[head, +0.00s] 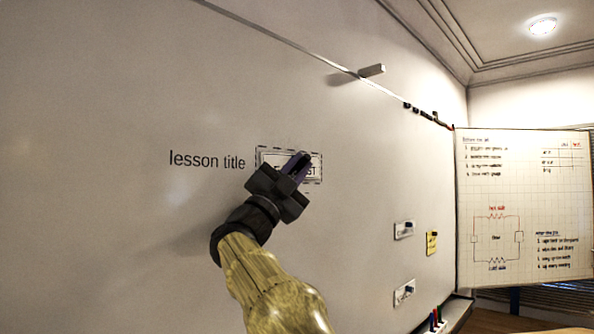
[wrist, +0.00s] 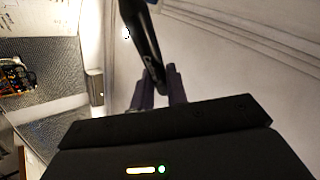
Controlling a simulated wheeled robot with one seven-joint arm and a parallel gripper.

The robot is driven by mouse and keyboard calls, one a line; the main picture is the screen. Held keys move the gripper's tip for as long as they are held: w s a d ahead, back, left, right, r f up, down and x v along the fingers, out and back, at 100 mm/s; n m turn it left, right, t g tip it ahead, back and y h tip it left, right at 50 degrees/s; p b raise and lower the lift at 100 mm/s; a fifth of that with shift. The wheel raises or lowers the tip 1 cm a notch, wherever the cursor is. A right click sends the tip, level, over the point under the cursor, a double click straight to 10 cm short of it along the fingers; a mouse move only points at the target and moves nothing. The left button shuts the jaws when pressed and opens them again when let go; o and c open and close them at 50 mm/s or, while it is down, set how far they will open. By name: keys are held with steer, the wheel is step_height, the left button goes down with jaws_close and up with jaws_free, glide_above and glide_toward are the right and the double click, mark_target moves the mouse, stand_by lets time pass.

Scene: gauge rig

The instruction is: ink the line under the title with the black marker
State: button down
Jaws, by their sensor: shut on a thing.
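My gripper (head: 304,158) is in front of the whiteboard, over a white card in a dashed frame (head: 319,183) right of the printed words "lesson title" (head: 207,160). In the wrist view its purple fingers (wrist: 162,92) are closed on a long black glossy thing, which looks like the black marker (wrist: 143,42). The marker cannot be made out in the head view. My gripper covers much of the card (head: 265,158), so only a few letters show. Any line under the title is hidden or too faint to see. Whether the tip touches the board cannot be told.
Two small cards (head: 404,230) and a yellow note (head: 432,243) are on the board to the right. A gridded chart (head: 525,210) stands beyond.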

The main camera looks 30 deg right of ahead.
steer(key=shift+s+d+b, duration=0.35)
steer(key=shift+s+b, duration=0.2)
steer(key=shift+s, duration=0.35)
steer(key=shift+s+d+b, duration=0.3)
steer(key=shift+s+b, duration=0.2)
steer(key=shift+s, duration=0.35)
steer(key=shift+s+d+b, duration=0.35)
steer(key=shift+s+b, duration=0.2)
steer(key=shift+s, duration=0.35)
steer(key=s, duration=0.1)
steer(key=s+d+b, duration=0.1)
steer(key=s, duration=0.1)
steer(key=shift+w, duration=0.1)
